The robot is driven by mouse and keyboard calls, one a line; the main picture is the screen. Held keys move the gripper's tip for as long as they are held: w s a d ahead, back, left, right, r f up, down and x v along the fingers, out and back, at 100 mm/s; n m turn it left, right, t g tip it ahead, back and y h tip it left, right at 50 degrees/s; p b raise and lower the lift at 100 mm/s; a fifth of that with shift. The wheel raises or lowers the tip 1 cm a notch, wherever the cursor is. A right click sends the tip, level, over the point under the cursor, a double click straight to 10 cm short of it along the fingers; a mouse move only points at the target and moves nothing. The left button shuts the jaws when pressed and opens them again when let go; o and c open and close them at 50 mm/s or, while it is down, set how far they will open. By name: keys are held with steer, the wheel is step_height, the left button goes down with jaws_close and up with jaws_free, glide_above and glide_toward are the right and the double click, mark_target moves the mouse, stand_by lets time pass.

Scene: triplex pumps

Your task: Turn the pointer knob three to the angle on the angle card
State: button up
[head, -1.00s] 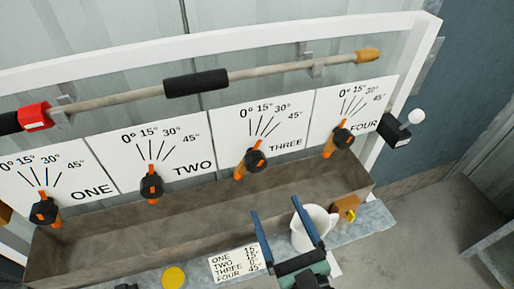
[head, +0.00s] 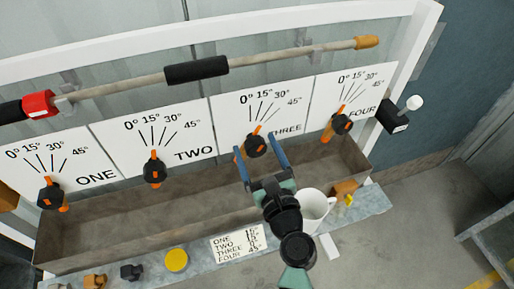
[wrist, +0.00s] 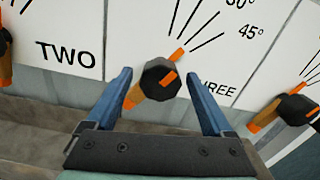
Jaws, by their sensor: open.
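The black pointer knob three (head: 256,146), with an orange pointer, sits on the white panel marked THREE (head: 262,104). In the wrist view, knob three (wrist: 159,80) has its orange tip pointing up and right, below the fan of angle lines; which line it meets is hard to tell. My gripper (head: 255,143) is open, its blue fingers apart on either side of knob three; contact cannot be told. The wrist view also shows my gripper (wrist: 157,72). The angle card (head: 238,243) lies on the ledge; its THREE row is too small to read surely.
Knobs one (head: 50,195), two (head: 154,170) and four (head: 341,123) flank knob three. A brown trough (head: 130,215) runs below. A white mug (head: 315,205) stands beside my arm, and a yellow disc (head: 176,260) lies on the ledge. A pole (head: 270,57) hangs above.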

jaws_close()
stand_by(0.3)
steer(key=shift+f+n, duration=0.1)
steer(key=shift+n, duration=0.2)
steer(key=n+b, duration=0.1)
steer(key=n, duration=0.1)
steer(key=shift+d+n+b, duration=0.1)
steer(key=shift+n+b, duration=0.7)
steer(key=shift+n, duration=0.7)
steer(key=shift+d+n, duration=0.1)
steer(key=shift+n, duration=0.2)
steer(key=shift+c, duration=1.1)
jaws_free()
steer(key=shift+o, duration=1.1)
